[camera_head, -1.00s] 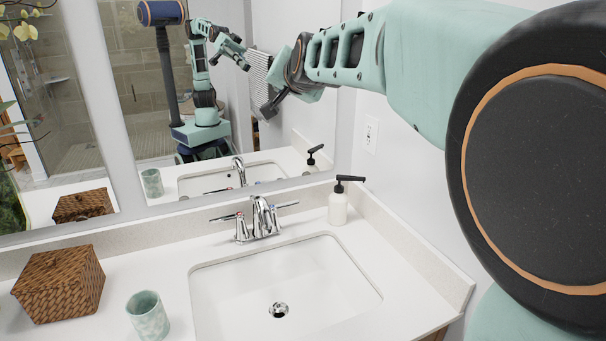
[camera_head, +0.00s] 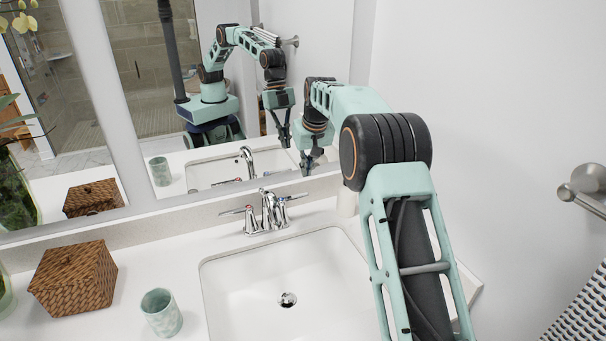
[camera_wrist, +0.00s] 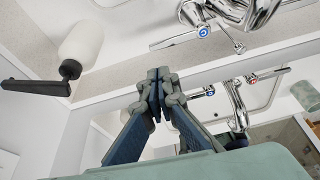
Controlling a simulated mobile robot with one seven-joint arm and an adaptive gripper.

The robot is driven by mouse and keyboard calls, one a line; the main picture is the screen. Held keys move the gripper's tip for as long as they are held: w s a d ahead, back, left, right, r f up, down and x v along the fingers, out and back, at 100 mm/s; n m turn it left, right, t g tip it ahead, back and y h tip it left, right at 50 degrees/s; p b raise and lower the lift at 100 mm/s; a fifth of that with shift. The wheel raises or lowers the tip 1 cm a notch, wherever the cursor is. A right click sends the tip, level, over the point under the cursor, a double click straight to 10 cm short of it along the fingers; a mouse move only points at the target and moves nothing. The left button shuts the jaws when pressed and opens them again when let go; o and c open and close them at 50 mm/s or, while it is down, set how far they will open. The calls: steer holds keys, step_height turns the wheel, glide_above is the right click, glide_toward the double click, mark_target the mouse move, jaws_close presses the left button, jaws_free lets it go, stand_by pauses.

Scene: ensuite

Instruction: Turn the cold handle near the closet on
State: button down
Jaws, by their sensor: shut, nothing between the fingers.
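The chrome faucet (camera_head: 266,212) stands behind the sink, with a lever handle on each side. Its right lever, the cold handle (camera_head: 293,198), points right; in the wrist view this handle (camera_wrist: 178,41) carries a blue mark at its base. My gripper (camera_head: 306,168) hangs fingers-down above and a little right of the faucet, close to the mirror. In the wrist view, my gripper (camera_wrist: 157,100) has its fingertips together with nothing between them, apart from the cold handle in the picture. The closet is not recognisable in view.
A white soap dispenser (camera_wrist: 82,44) with a black pump stands near my gripper; my arm mostly hides it in the head view. A mirror (camera_head: 190,110) rises behind the counter. A woven box (camera_head: 75,280) and green cup (camera_head: 161,312) stand left of the sink (camera_head: 290,268).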

mark_target(305, 194)
steer(key=p+x, duration=0.1)
steer(key=x, duration=0.8)
steer(key=shift+s+d+m+h+b, duration=0.3)
steer(key=shift+s+m+b, duration=0.4)
steer(key=shift+m, duration=0.3)
steer(key=shift+s+m+h+b, duration=0.6)
steer(key=shift+s+m, duration=0.75)
steer(key=shift+m, duration=0.4)
steer(key=shift+s+m+h+b, duration=0.55)
steer(key=shift+s+m, duration=0.85)
steer(key=shift+m, duration=0.35)
steer(key=shift+r, duration=0.1)
